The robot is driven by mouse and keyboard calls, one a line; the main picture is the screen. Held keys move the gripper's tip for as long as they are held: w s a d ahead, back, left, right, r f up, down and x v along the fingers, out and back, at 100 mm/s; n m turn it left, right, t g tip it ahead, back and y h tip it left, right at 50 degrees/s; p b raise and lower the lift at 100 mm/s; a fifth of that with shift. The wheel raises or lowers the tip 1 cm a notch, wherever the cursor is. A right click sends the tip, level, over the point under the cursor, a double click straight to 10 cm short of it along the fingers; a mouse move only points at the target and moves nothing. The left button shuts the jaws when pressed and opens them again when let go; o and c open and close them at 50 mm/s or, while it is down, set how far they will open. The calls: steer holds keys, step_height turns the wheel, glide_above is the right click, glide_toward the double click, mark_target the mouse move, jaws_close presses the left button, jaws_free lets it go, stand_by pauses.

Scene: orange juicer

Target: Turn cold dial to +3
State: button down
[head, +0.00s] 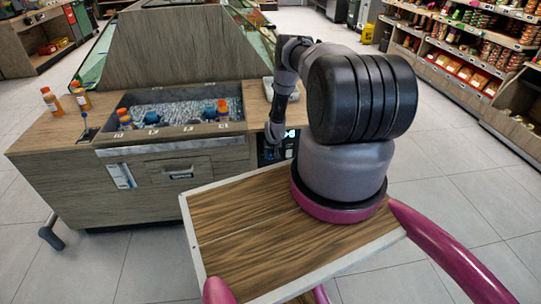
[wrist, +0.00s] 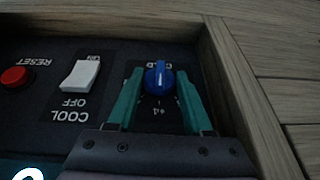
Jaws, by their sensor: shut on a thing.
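The cold dial (wrist: 159,77) is a round blue knob on a dark control panel, with upside-down lettering above it and a "+4" mark below it in the wrist view. The dial has a pale pointer line; which number it points to is too small to tell. My gripper (wrist: 158,84) has two green fingers, one on each side of the dial, shut on it. In the head view my gripper (head: 271,150) reaches down to the dark panel at the front right of the counter; the dial is not visible there.
Left of the dial are a white COOL switch (wrist: 81,75) and a red RESET button (wrist: 15,77). A wooden edge (wrist: 236,90) borders the panel closely on the right. The counter (head: 60,130) holds an ice bin (head: 165,110) with several orange-capped bottles.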

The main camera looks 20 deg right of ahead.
steer(key=y, duration=0.1)
steer(key=d+m+y, duration=0.1)
steer(key=y, duration=0.1)
steer(key=shift+s+f+t, duration=0.15)
steer(key=shift+t, duration=0.25)
steer(key=shift+d+f+m+t+y, duration=0.15)
steer(key=shift+t+y, duration=0.3)
steer(key=shift+y, duration=0.6)
steer(key=shift+d+r+m+t+y, duration=0.1)
steer(key=shift+m+t+y, duration=0.25)
steer(key=shift+y, duration=0.7)
steer(key=shift+f, duration=0.1)
steer(key=shift+a, duration=0.1)
steer(key=shift+c, duration=1.6)
jaws_free()
steer(key=v, duration=1)
steer(key=shift+s+d, duration=0.3)
